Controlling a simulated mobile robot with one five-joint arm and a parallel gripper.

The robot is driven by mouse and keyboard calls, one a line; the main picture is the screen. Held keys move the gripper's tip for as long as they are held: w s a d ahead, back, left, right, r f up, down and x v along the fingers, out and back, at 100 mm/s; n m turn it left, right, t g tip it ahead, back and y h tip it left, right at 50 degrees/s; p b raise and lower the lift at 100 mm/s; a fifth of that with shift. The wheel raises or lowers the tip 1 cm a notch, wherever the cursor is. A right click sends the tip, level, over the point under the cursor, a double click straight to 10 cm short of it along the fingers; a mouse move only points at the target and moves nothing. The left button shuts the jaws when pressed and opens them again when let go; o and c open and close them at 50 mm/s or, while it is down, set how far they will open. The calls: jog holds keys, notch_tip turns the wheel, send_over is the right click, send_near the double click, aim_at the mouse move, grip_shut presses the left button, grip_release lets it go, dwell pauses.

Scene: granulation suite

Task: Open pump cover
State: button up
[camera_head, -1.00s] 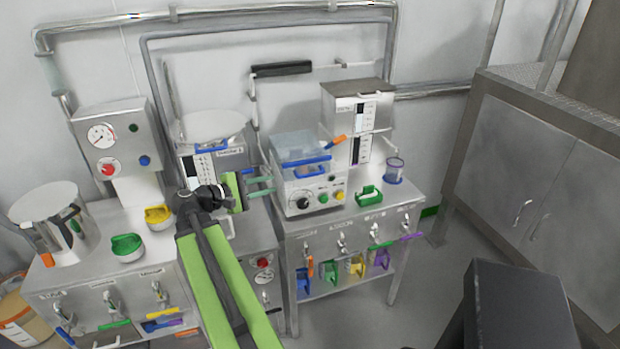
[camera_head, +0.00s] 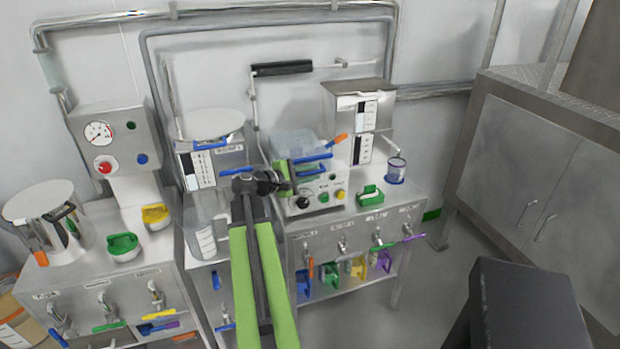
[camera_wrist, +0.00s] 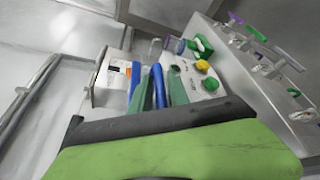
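The pump (camera_head: 312,199) is a pale box with a dark dial and green and yellow buttons, on the right metal bench. Its clear cover (camera_head: 297,143) sits on top, with a blue handle bar at the front that shows in the wrist view (camera_wrist: 158,85). My gripper (camera_head: 312,167) is in front of the cover at handle height. In the wrist view, its two teal fingers (camera_wrist: 161,88) are apart, one on either side of a blue bar. Whether they touch it I cannot tell.
An orange-handled part (camera_head: 338,139) sits just right of the cover, before a steel hopper (camera_head: 358,95). A green-handled piece (camera_head: 370,195) and a clear cup (camera_head: 396,170) stand right of the pump. A clear jug (camera_head: 205,235) stands left of my arm.

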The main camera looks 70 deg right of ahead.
jog(key=shift+c, duration=0.4)
grip_shut()
dwell(0.9)
